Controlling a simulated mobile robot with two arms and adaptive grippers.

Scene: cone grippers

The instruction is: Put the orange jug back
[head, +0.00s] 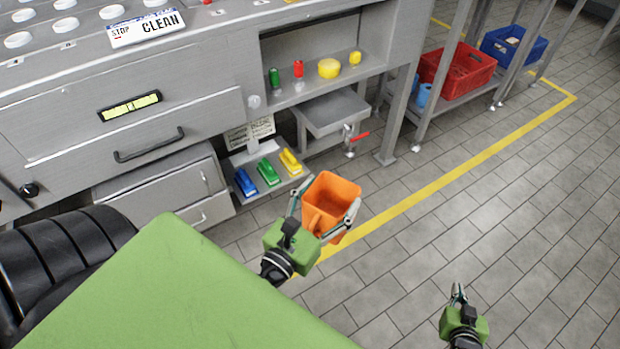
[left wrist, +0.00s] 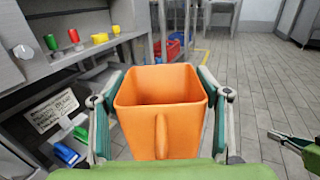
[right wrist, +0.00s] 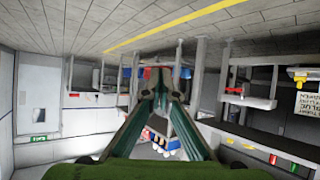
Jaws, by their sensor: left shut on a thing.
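The orange jug (head: 333,190) is upright and open at the top, in front of the grey workbench. My left gripper (head: 331,195) is shut on the jug, with one finger on each side of it. In the left wrist view the jug (left wrist: 160,118) sits between the green fingers, its handle facing the camera. The jug appears held above the tiled floor. My right gripper (head: 458,293) is at the lower right of the head view, away from the jug. Its fingertips meet in the right wrist view (right wrist: 161,76), with nothing between them.
A small grey shelf (head: 337,110) juts out below a bench compartment with several coloured items. Blue, green and yellow brushes (head: 268,172) lie on a low ledge. A red crate (head: 457,70) and blue crate (head: 512,46) stand on a rack. The floor at right is clear.

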